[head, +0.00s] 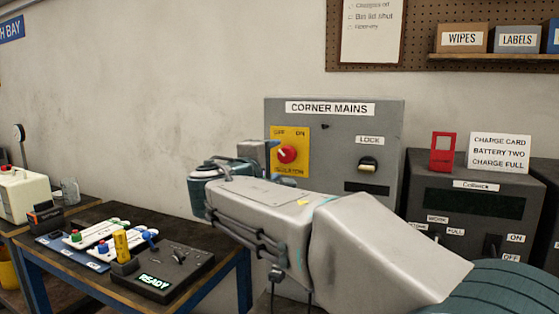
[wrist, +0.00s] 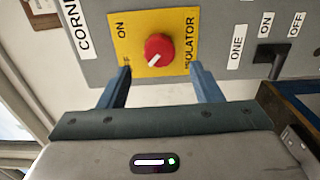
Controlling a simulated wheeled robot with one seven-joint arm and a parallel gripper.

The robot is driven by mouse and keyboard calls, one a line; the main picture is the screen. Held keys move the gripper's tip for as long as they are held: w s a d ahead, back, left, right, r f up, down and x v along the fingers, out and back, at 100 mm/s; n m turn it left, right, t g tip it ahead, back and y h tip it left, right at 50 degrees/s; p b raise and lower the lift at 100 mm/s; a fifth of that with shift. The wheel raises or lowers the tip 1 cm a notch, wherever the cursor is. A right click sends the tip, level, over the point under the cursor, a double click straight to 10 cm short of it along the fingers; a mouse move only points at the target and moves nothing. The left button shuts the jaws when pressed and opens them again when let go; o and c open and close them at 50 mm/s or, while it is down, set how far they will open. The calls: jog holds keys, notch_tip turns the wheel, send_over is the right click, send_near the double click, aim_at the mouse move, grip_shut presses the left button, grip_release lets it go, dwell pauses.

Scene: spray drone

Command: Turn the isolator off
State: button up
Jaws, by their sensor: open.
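The isolator is a round red knob (head: 287,154) on a yellow plate (head: 303,137), fixed to the grey CORNER MAINS box (head: 333,129). The plate reads OFF at upper left and ON at upper right. In the wrist view the red knob (wrist: 159,48) has a white mark pointing lower left, towards the partly hidden OFF label. My gripper (wrist: 161,72) is open and empty. Its two blue fingers straddle the knob's line, one on each side, with the tips short of the knob. In the head view my gripper (head: 266,161) is just left of the knob.
A LOCK switch (head: 368,165) sits right of the knob. In the wrist view a black ON/OFF switch (wrist: 268,57) is right of the plate. A bench with a READY control box (head: 160,270) is at left.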

jog(key=v, duration=0.8)
jog(key=shift+s, duration=0.25)
